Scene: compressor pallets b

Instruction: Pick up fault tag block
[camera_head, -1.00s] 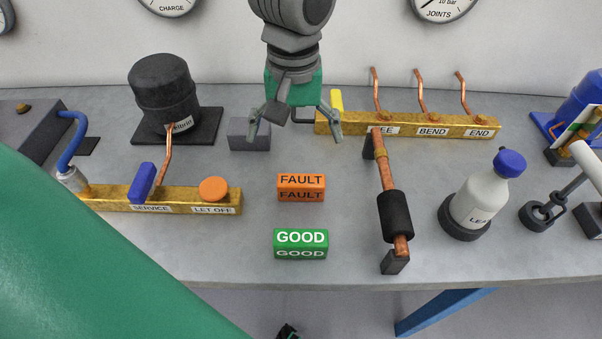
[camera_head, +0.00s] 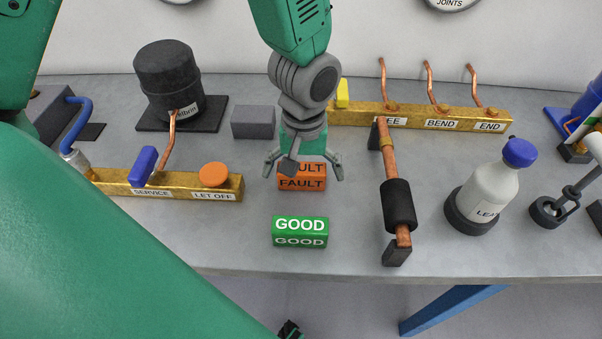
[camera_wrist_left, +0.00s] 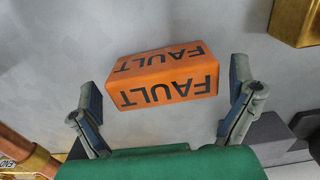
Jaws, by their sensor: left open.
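The orange fault tag block (camera_head: 303,184) lies on the grey bench, its black FAULT lettering facing out; the gripper partly covers its top in the head view. My left gripper (camera_head: 304,175) is open, pointing down, with one finger on each side of the block. In the left wrist view the block (camera_wrist_left: 163,78) shows between and slightly beyond the open fingers (camera_wrist_left: 166,106). Clear gaps show at both sides, and the fingers do not hold it. The right gripper is not in view.
A green GOOD block (camera_head: 300,232) lies just in front. A grey block (camera_head: 253,122) stands behind left. Brass bars (camera_head: 115,183) and (camera_head: 455,119) flank the area, with a copper pipe stand (camera_head: 398,205) at right. Bare bench surrounds the fault block.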

